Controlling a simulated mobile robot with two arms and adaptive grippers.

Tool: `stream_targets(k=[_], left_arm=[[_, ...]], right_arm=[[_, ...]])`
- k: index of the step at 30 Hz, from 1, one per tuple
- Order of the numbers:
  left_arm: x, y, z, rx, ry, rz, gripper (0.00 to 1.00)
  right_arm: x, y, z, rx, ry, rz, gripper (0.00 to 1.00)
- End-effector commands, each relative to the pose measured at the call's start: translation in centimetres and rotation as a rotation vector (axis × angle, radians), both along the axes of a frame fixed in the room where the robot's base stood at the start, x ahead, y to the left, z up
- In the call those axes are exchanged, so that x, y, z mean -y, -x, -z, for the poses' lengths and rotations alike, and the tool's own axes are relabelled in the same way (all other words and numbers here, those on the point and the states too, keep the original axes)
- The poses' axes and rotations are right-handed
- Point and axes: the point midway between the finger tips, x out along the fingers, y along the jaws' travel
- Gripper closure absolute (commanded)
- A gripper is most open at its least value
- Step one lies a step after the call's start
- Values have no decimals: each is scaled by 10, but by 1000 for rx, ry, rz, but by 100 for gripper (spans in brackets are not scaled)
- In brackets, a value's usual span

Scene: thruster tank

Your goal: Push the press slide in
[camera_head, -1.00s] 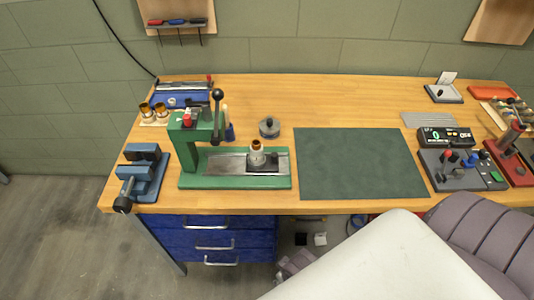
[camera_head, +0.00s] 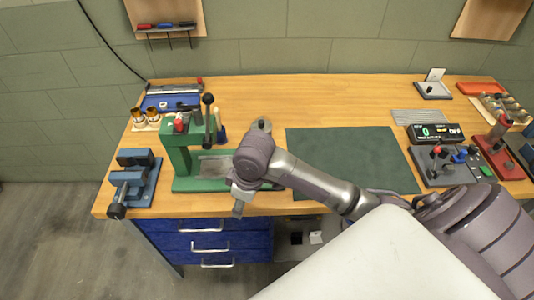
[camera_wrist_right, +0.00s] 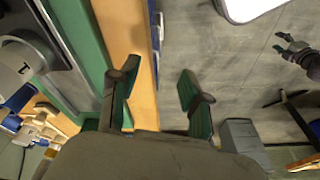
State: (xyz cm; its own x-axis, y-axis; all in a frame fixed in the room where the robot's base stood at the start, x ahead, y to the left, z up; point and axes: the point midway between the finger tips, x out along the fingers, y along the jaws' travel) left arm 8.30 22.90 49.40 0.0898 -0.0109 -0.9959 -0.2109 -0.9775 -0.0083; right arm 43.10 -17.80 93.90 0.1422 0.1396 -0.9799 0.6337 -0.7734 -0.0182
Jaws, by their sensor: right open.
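The green press (camera_head: 182,150) stands on the left half of the bench, its black-knobbed lever (camera_head: 208,100) upright. Its grey slide (camera_head: 215,167) lies on the green base; my right arm hides the slide's right part. In the right wrist view the slide (camera_wrist_right: 72,85) carries a round grey holder (camera_wrist_right: 22,62), partly cut off. My right gripper (camera_head: 238,208) is over the bench's front edge, just in front of the base's right part. In the right wrist view its fingers (camera_wrist_right: 158,95) are apart and empty, beside the green base (camera_wrist_right: 90,45). A dark gripper, apparently my left (camera_wrist_right: 295,50), shows small there.
A blue vise (camera_head: 133,180) stands left of the press. A green mat (camera_head: 345,155) lies clear to the right, partly under my right arm. Brown-topped cups (camera_head: 146,115) and a blue tray (camera_head: 170,100) are behind the press. Blue drawers (camera_head: 215,242) are below the bench edge.

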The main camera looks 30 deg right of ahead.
Motion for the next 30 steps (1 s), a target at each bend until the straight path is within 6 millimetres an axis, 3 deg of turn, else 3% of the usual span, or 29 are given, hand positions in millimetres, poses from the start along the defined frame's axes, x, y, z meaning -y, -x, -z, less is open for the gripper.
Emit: stream_targets(k=[1, 6, 12, 15, 20, 30], left_arm=[[-1, 0, 0, 0, -1, 1, 44], [-5, -1, 0, 1, -6, 2, 44], [-5, -4, 0, 5, -6, 3, 44], [-5, -4, 0, 5, -6, 3, 44], [-6, -4, -3, 5, -6, 3, 44], [-6, -3, -16, 5, -6, 2, 44]], right_arm=[[19, -23, -16, -6, 41, -9, 53], [80, -70, -68, -85, 122, 16, 53], [130, -94, -121, -135, 139, 88, 53], [141, -97, -134, -148, 136, 108, 53], [144, -97, -130, -155, 133, 114, 53], [144, -96, -64, -157, 134, 112, 53]])
